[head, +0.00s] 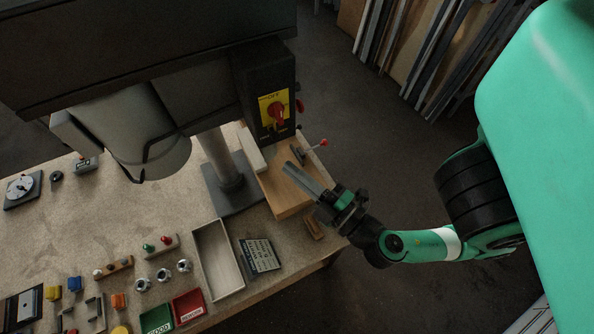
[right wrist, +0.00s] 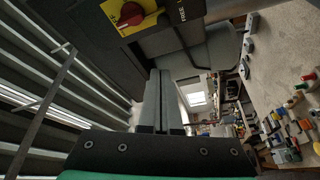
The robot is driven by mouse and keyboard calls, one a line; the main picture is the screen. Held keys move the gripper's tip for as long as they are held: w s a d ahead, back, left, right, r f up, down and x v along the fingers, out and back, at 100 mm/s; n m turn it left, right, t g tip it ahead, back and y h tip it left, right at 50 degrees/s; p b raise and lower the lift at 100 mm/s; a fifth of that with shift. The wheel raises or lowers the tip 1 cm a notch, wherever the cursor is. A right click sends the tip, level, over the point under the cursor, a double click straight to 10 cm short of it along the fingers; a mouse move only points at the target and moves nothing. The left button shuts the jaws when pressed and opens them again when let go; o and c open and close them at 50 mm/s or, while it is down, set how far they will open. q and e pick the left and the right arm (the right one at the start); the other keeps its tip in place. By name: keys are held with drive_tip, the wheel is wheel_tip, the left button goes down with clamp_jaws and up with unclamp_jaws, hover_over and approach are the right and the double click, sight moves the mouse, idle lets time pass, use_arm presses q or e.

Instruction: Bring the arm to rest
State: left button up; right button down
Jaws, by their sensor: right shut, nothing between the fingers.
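My right gripper (head: 303,181) is in the head view, its arm coming in from the right. Its fingers are together and hold nothing. It hovers over the right end of the workbench, in front of a wooden block (head: 288,196) and to the right of the machine's column (head: 218,160). In the right wrist view the shut fingers (right wrist: 158,100) point toward the machine, whose red switch on a yellow plate (right wrist: 130,14) is at the top. My left gripper does not show in either view.
The machine's control box (head: 268,95) has a red knob. A lever with a red ball (head: 323,143) stands near the fingers. On the bench (head: 110,220) are a pale tray (head: 219,258), a green bin (head: 157,319), a red bin (head: 188,307) and several small parts. Floor right of the bench is clear.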

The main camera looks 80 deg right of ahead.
drive_tip(key=shift+s+a, duration=0.1)
drive_tip(key=shift+s, duration=0.15)
idle(0.5)
drive_tip(key=w+r+m+t+h, duration=0.15)
drive_tip(key=w+r+m, duration=0.3)
drive_tip(key=r, duration=0.45)
drive_tip(key=w+r+m+h+p, duration=0.1)
drive_tip(key=w+r+m+h, duration=0.1)
drive_tip(key=w+r+m, duration=0.35)
drive_tip(key=w+r+m+t+h, duration=0.1)
drive_tip(key=w+r+m, duration=0.3)
drive_tip(key=r, duration=0.8)
drive_tip(key=w+a+r+n+t+y, duration=0.1)
drive_tip(key=a+r+t+y, duration=0.2)
drive_tip(key=r, duration=0.4)
drive_tip(key=w+a+r+n+t+y, duration=0.1)
drive_tip(key=a+r+t+y, duration=0.25)
drive_tip(key=r, duration=0.45)
drive_tip(key=a+r+n+t+y, duration=0.1)
drive_tip(key=a+n+t+y, duration=0.1)
drive_tip(key=a+n+y, duration=0.5)
drive_tip(key=w+y, duration=0.1)
drive_tip(key=y, duration=0.3)
drive_tip(key=shift+r, duration=0.25)
drive_tip(key=shift+d, duration=0.1)
